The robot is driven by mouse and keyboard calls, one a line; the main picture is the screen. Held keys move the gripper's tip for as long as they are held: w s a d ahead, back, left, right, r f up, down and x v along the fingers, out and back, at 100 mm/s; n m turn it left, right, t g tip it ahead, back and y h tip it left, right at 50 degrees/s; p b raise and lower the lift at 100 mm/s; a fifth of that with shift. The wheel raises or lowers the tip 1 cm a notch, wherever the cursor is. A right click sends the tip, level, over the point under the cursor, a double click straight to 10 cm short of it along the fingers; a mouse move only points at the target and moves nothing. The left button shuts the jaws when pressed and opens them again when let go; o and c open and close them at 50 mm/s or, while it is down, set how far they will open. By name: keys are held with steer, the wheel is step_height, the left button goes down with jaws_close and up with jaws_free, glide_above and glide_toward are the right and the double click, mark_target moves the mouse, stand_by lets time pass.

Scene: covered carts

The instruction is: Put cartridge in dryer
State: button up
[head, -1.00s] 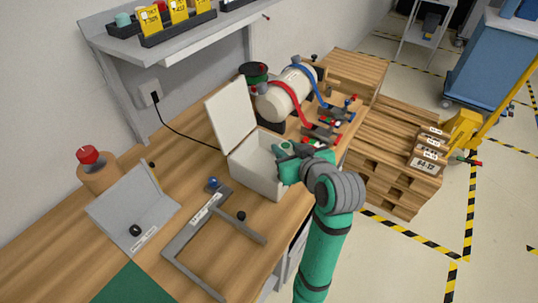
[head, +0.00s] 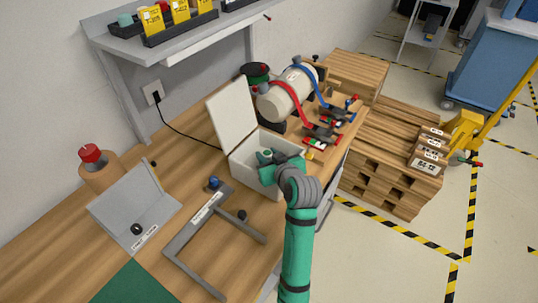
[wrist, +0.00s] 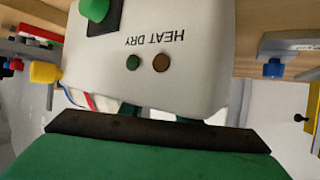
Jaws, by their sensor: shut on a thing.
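The dryer is a white box (head: 250,177) on the wooden bench, with its lid (head: 231,115) standing open. The wrist view shows its HEAT DRY panel (wrist: 160,45) upside down, with a green and a brown round light and a green knob (wrist: 95,9) on a dark plate. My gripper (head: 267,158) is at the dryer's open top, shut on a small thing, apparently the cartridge. The fingers hide most of it, and I cannot tell whether it touches the dryer floor.
A grey angled frame (head: 180,248) lies in front of the dryer. A grey stand (head: 135,208) is at left. Stacked wooden pallets (head: 390,165) are to the right.

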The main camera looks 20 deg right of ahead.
steer(key=shift+f, duration=0.1)
steer(key=o, duration=1.1)
steer(key=shift+s+r, duration=0.15)
steer(key=shift+r, duration=0.05)
steer(key=v, duration=1.1)
steer(key=shift+s+d+r, duration=0.1)
steer(key=shift+s+r, duration=0.05)
steer(key=shift+s, duration=0.2)
steer(key=shift+w, duration=0.15)
